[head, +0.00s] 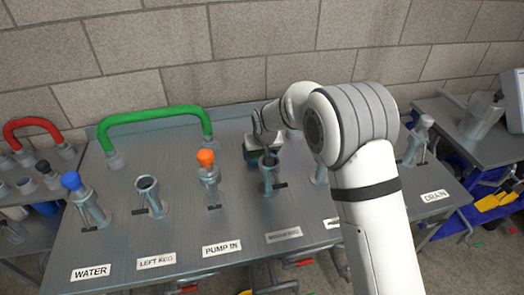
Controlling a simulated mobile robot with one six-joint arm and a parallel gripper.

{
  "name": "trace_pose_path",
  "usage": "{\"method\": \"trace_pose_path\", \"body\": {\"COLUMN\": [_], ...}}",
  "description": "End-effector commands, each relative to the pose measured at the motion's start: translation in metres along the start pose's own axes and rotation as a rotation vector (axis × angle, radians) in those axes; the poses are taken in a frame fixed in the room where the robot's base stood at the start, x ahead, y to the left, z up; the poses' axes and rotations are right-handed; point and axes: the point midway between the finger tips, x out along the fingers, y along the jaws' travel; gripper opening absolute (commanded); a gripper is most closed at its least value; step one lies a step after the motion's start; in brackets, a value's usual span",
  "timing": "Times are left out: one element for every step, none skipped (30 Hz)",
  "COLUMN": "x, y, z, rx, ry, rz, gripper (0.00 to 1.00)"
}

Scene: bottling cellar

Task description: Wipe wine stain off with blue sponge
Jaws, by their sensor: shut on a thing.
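My gripper (263,134) is at the back middle of the metal bench (130,232), pointing down. I see no wine stain; the arm and the fittings cover part of the bench.
Upright pipe stubs stand close by: an open one (268,177) just in front of the gripper, and an orange-capped one (208,175) to the left. A green hose (150,115) arches at the back left. A brick wall (230,35) stands behind.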

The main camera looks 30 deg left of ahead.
Motion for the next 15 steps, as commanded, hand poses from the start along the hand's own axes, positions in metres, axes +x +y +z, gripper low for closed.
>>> {"method": "trace_pose_path", "body": {"x": [0.005, 0.004, 0.003, 0.002, 0.000, -0.003, -0.006, -0.009, -0.013, -0.017, -0.020, -0.024, -0.027, -0.030, -0.034], "y": [-0.003, -0.003, -0.003, -0.003, -0.003, -0.003, -0.003, -0.003, -0.003, -0.003, -0.003, -0.003, -0.003, -0.003, -0.002], "z": [0.005, 0.005, 0.004, 0.004, 0.003, 0.001, 0.000, -0.002, -0.004, -0.005, -0.007, -0.009, -0.011, -0.012, -0.014], "rx": [0.001, 0.001, 0.001, 0.001, 0.001, 0.001, 0.001, 0.002, 0.002, 0.002, 0.002, 0.001, 0.001, 0.001, 0.001], "ry": [-0.009, -0.009, -0.009, -0.009, -0.008, -0.008, -0.007, -0.006, -0.005, -0.004, -0.003, -0.002, -0.001, 0.000, 0.000], "rz": [-0.002, -0.002, -0.002, -0.002, -0.002, -0.003, -0.003, -0.003, -0.003, -0.003, -0.003, -0.003, -0.003, -0.002, -0.002], "gripper": [0.67, 0.67, 0.67, 0.67, 0.67, 0.67, 0.67, 0.67, 0.67, 0.67, 0.67, 0.67, 0.67, 0.67, 0.67]}}
